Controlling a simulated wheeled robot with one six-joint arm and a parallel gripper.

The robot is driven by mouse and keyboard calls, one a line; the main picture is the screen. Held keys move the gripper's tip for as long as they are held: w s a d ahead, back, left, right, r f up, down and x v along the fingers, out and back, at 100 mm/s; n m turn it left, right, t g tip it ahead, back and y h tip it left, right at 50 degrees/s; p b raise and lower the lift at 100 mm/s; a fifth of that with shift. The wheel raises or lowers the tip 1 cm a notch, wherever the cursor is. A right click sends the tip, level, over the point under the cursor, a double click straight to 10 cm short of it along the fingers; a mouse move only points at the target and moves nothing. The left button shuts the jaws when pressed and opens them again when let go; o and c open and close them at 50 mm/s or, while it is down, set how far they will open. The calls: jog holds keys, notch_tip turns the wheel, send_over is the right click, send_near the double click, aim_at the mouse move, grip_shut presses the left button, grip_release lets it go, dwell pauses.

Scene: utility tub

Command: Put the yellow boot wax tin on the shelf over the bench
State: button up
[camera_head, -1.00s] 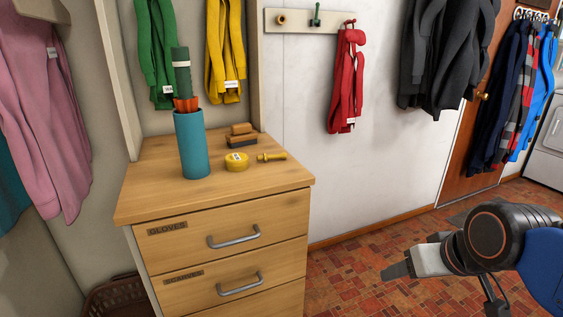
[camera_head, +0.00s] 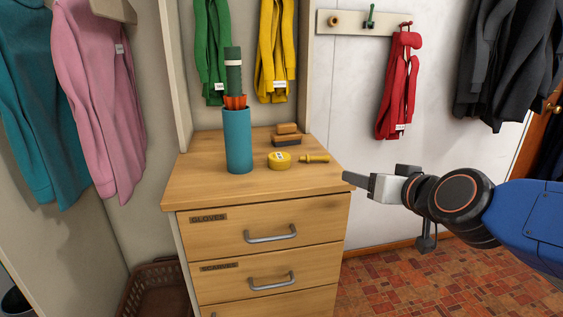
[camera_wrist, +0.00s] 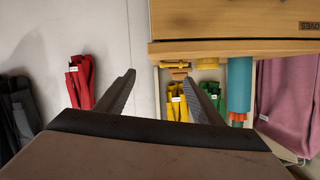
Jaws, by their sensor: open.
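The yellow boot wax tin (camera_head: 279,160), a low round tin with a pale label on top, sits on the wooden drawer cabinet (camera_head: 200,190) in the head view. In the wrist view, which is upside down, the tin (camera_wrist: 208,63) shows beyond the fingers near the cabinet's edge. My gripper (camera_head: 350,180) is just off the cabinet's right front corner, to the right of the tin and apart from it. Its two fingers (camera_wrist: 158,76) are spread with nothing between them. No shelf over a bench can be made out in these views.
A teal cylinder (camera_head: 238,142) holding a green umbrella stands left of the tin. A small yellow wooden-looking piece (camera_head: 315,159) lies close on its right, and stacked brushes (camera_head: 287,139) lie behind. A basket (camera_head: 155,290) is on the floor left. The cabinet's right front top is clear.

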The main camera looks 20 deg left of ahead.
jog(key=a+r+t, duration=0.1)
jog(key=a, duration=0.3)
jog(key=a+r+m+t, duration=0.1)
jog(key=a, duration=0.4)
jog(key=w+a+r+t, duration=0.1)
jog(key=a, duration=0.3)
jog(key=shift+a+h, duration=0.4)
jog(key=m+t+h, duration=0.1)
jog(key=h, duration=0.1)
send_near(279, 159)
jog(key=shift+d+r, duration=1.2)
jog(key=s+a+f+h, duration=0.3)
jog(key=s, duration=0.2)
jog(key=shift+m, duration=0.4)
jog(key=x, duration=1.1)
jog(key=shift+w+a+r, duration=0.15)
jog(key=shift+a+r, duration=0.05)
jog(key=shift+a, duration=0.05)
jog(key=shift+r+x, duration=0.2)
jog(key=shift+x, duration=1.25)
jog(key=shift+r+x, duration=0.15)
jog(key=shift+x, duration=1.3)
jog(key=shift+a, duration=0.15)
jog(key=c, duration=0.9)
jog(key=shift+r, duration=0.15)
jog(key=shift+c, duration=0.2)
